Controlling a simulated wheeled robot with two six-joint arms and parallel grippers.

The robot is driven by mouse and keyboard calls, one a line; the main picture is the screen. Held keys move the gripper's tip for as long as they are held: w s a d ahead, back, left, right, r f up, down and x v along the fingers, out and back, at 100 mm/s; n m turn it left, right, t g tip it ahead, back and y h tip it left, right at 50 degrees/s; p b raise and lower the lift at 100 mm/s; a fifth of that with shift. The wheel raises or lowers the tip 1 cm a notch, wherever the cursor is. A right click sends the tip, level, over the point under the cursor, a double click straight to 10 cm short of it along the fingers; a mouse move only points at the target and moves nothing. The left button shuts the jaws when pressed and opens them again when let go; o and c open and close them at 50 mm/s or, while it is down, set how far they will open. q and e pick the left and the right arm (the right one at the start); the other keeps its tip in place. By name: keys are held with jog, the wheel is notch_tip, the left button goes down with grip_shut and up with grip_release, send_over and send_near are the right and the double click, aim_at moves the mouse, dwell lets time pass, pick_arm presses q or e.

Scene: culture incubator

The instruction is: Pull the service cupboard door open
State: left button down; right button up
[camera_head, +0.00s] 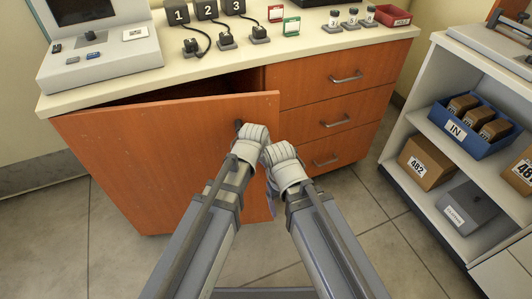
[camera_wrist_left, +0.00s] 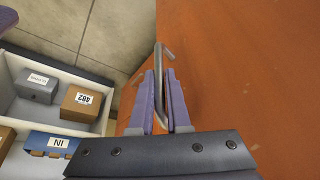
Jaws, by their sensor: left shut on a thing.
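The orange-brown service cupboard door (camera_head: 150,140) stands partly open, swung out from the cabinet at its right edge, with a dark gap along its top. In the left wrist view, the grey bar handle (camera_wrist_left: 160,65) stands off the door face (camera_wrist_left: 240,75). My left gripper (camera_wrist_left: 164,90) is shut on this handle, its purple fingers on either side of it. In the head view, my left wrist hides most of the handle and its own fingers. My right gripper (camera_head: 271,190) is beside the door's free edge, its fingers mostly hidden by its wrist.
Several drawers (camera_head: 335,120) are right of the door, under a cream countertop (camera_head: 215,68) with devices. A shelf unit (camera_head: 408,118) stands at the right, with a blue bin (camera_head: 465,140) and boxes. Tiled floor (camera_head: 345,220) is clear between cabinet and shelf.

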pick_arm(q)
jog(key=shift+s, duration=0.6)
jog(key=c, duration=0.9)
grip_release()
jog(key=p+v, duration=0.7)
jog(key=shift+s+r, duration=0.1)
jog(key=shift+r, duration=0.25)
jog(key=shift+c, duration=0.3)
